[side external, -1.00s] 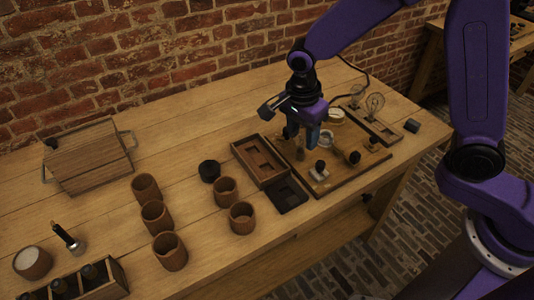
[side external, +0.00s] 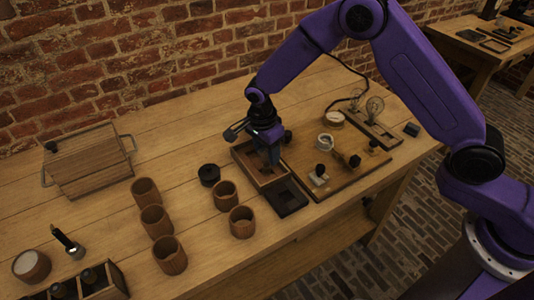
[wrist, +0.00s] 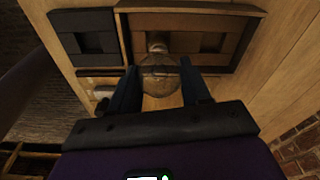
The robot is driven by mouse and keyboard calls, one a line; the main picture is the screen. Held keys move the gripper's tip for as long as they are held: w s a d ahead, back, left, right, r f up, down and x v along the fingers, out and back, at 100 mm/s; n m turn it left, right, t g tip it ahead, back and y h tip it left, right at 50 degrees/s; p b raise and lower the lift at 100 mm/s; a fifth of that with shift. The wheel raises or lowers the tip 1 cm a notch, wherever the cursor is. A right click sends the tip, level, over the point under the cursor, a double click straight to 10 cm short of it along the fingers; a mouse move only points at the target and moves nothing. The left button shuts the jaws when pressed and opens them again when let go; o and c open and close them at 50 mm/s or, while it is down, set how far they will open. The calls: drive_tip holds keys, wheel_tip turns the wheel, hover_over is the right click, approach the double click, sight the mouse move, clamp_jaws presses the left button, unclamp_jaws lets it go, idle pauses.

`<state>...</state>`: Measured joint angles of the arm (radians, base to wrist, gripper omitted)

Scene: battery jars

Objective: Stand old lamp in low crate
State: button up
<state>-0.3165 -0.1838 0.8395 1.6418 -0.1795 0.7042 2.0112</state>
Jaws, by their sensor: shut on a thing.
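My gripper (side external: 270,156) is over the low crate (side external: 242,153), a shallow brown wooden box with a recessed floor. In the wrist view, my gripper (wrist: 158,74) is shut on a clear glass lamp (wrist: 160,86), with the bulb between the fingers. The lamp's pale base (wrist: 157,46) points toward the crate (wrist: 235,58) and overlaps its near part in that view. I cannot tell whether the base touches the crate floor. The fingers mostly hide the lamp in the side view.
A black tray (side external: 290,197) adjoins the crate; it also shows in the wrist view (wrist: 76,18). A board (side external: 335,180) with small parts lies right. Another glass bulb (side external: 375,105) stands behind it.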

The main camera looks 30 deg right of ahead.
sight(263, 150)
drive_tip(key=shift+f, duration=0.65)
drive_tip(key=shift+f, duration=0.15)
drive_tip(key=o, duration=1.2)
drive_tip(key=r, duration=0.3)
drive_tip(key=a+r, duration=0.1)
drive_tip(key=r, duration=0.7)
drive_tip(key=shift+s+a+r, duration=0.1)
drive_tip(key=shift+s+a, duration=0.05)
drive_tip(key=shift+r, duration=0.5)
